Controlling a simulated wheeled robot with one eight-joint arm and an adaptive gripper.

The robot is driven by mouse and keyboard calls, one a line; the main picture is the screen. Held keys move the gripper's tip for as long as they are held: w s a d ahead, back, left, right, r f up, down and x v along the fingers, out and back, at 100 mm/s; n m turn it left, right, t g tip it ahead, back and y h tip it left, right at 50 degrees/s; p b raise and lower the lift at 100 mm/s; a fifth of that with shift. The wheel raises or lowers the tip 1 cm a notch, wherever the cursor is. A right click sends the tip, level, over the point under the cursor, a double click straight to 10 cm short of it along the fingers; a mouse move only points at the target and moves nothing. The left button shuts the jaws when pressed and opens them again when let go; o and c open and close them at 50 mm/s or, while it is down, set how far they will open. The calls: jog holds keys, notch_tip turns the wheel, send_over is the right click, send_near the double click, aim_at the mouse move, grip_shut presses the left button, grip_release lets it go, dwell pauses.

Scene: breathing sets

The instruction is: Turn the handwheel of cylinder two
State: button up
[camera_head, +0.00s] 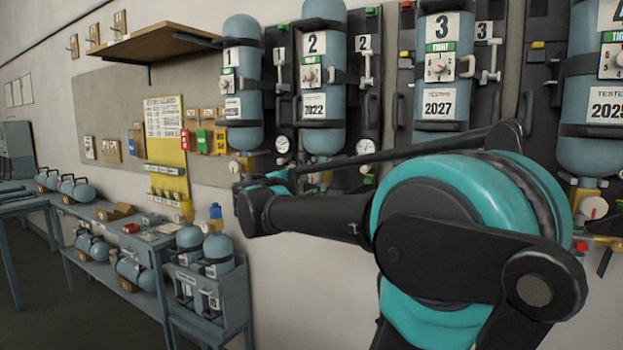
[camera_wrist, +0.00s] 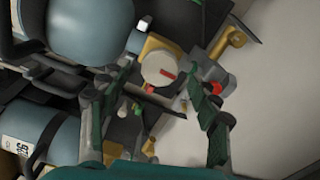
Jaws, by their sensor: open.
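Cylinder two (camera_head: 325,75) is a blue upright tank strapped to the wall, with a 2 plate and a 2022 label. Its lower fittings are partly hidden behind my arm, and its handwheel is not clear in the head view. My gripper (camera_head: 262,195) is in front of and below the bottoms of cylinders one and two. In the wrist view, my gripper (camera_wrist: 163,70) is open, its fingers on either side of a pale round handwheel (camera_wrist: 155,73) with a red mark. Nothing is held, and contact cannot be told. Which cylinder this wheel belongs to is unclear there.
Cylinder one (camera_head: 243,80) stands to the left and cylinder three (camera_head: 442,65) to the right. A wooden shelf (camera_head: 150,44) juts from the wall. A bench (camera_head: 115,238) and a rack (camera_head: 215,300) with small cylinders stand lower left.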

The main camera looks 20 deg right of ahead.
jog(key=v, duration=0.8)
jog(key=shift+s+a, duration=0.2)
jog(key=s+d+f+m+g+y, duration=0.2)
jog(key=f, duration=0.7)
jog(key=s+d+f+m+g+y, duration=0.1)
jog(key=s+d+f, duration=0.1)
jog(key=f, duration=0.6)
jog(key=s+a+f+m+g+y, duration=0.1)
jog(key=s+a+f+m+y, duration=0.1)
jog(key=s+f, duration=0.3)
jog(key=s+a+f+m+g+y, duration=0.1)
jog(key=s+a+f+m+y, duration=0.2)
jog(key=f, duration=1)
jog(key=s+a+f+m+g+y, duration=0.1)
jog(key=s+a+f+m+y, duration=0.1)
jog(key=s+a+f+y, duration=0.3)
notch_tip(320, 180, down, 5)
jog(key=shift+s+a+r+g+y, duration=0.1)
jog(key=shift+s+a+g+y, duration=0.25)
jog(key=shift+s+y, duration=0.4)
